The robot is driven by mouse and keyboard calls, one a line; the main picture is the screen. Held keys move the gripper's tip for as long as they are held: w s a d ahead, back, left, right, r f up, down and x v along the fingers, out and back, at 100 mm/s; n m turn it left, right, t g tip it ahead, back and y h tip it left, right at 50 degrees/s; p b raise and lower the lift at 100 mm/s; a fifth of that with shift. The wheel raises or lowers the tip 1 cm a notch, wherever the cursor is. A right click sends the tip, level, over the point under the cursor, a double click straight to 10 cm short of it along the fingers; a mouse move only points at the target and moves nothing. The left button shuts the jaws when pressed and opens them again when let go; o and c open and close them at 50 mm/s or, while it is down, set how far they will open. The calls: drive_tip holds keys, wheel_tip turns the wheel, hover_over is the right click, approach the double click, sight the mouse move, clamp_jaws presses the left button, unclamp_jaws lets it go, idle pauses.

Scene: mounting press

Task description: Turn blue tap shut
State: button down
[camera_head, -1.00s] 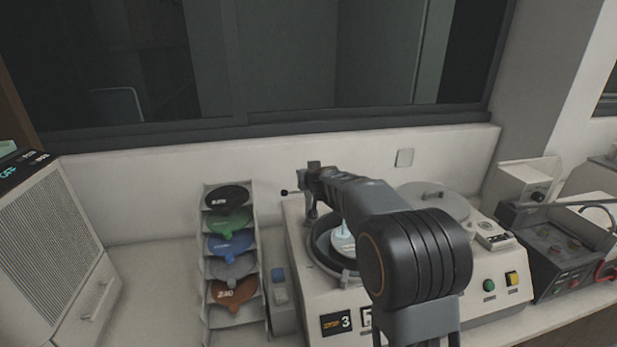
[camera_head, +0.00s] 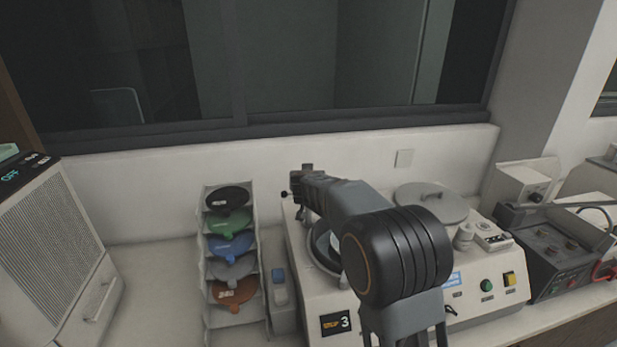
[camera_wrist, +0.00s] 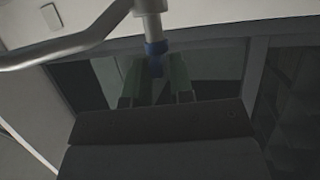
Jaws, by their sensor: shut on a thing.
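The blue tap (camera_wrist: 155,48) shows in the wrist view as a blue collar and lower part on a grey metal pipe (camera_wrist: 75,46). My gripper (camera_wrist: 156,78) has its two greenish fingers on either side of the tap's lower blue part and is shut on it. The contact faces are dim and partly hidden. In the head view my gripper (camera_head: 303,182) is above the back left of the white machine (camera_head: 385,318), near its round bowl (camera_head: 322,252). My arm hides part of the bowl, and the tap cannot be made out there.
A rack (camera_head: 234,322) of coloured scoops stands left of the machine. A round grey lid (camera_head: 432,203) lies at the machine's back right. A dark instrument box (camera_head: 560,255) is at the far right. A white wall (camera_head: 150,195) is close behind my gripper.

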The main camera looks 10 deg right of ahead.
drive_tip(key=shift+w+a+r+m+g+h, duration=0.1)
drive_tip(key=shift+w+a+m+g+h, duration=0.15)
drive_tip(key=shift+m+g+h, duration=1.55)
drive_tip(key=shift+w+a+f+m+g+h, duration=0.1)
drive_tip(key=shift+w+a+m+g+h, duration=0.1)
drive_tip(key=shift+m+g+h, duration=1.6)
drive_tip(key=shift+w+a+r+m+g+h, duration=0.1)
drive_tip(key=shift+w+a+m+g+h, duration=0.15)
drive_tip(key=shift+m+g+h, duration=1.55)
drive_tip(key=shift+m+t+y, duration=0.4)
drive_tip(key=shift+m, duration=0.4)
drive_tip(key=c, duration=1.2)
unclamp_jaws()
